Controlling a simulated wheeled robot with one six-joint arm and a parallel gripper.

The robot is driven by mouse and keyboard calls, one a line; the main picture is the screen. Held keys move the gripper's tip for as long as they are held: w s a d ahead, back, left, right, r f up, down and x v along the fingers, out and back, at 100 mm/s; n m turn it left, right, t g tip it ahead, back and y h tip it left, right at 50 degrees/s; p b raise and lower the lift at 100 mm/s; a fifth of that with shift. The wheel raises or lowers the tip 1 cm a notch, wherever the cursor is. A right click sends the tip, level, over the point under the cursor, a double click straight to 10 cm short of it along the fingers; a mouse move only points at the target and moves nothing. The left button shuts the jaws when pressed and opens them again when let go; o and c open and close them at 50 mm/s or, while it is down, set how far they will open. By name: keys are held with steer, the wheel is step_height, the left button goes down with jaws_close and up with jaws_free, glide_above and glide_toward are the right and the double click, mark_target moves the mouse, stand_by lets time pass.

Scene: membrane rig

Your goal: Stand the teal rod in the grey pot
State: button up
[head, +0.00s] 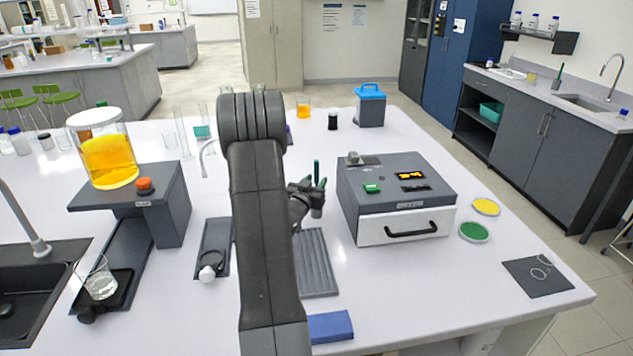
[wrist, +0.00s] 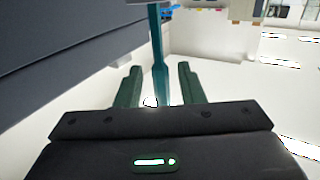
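The teal rod (head: 316,172) stands about upright in the middle of the bench in the head view. Its lower part drops behind or into a small grey pot (head: 316,208); I cannot tell whether it rests inside. My gripper (head: 304,192) is beside the rod, partly hidden by my arm. In the wrist view, the rod (wrist: 158,55) runs between the two fingers of my gripper (wrist: 159,68). A gap shows on each side of it, so the fingers are open around it. The rod's near end is hidden by the gripper body.
A grey box with a white drawer (head: 405,228) stands close to the right of my gripper. A ribbed grey tray (head: 316,262) and a blue block (head: 330,326) lie nearer. A blue-lidded container (head: 370,106) stands behind.

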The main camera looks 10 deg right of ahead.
steer(key=b+v, duration=0.2)
steer(key=v, duration=0.8)
steer(key=shift+s+a, duration=0.15)
steer(key=shift+s, duration=0.1)
steer(key=shift+w, duration=0.1)
steer(key=p+x, duration=0.3)
steer(key=x, duration=0.9)
steer(key=shift+r, duration=0.75)
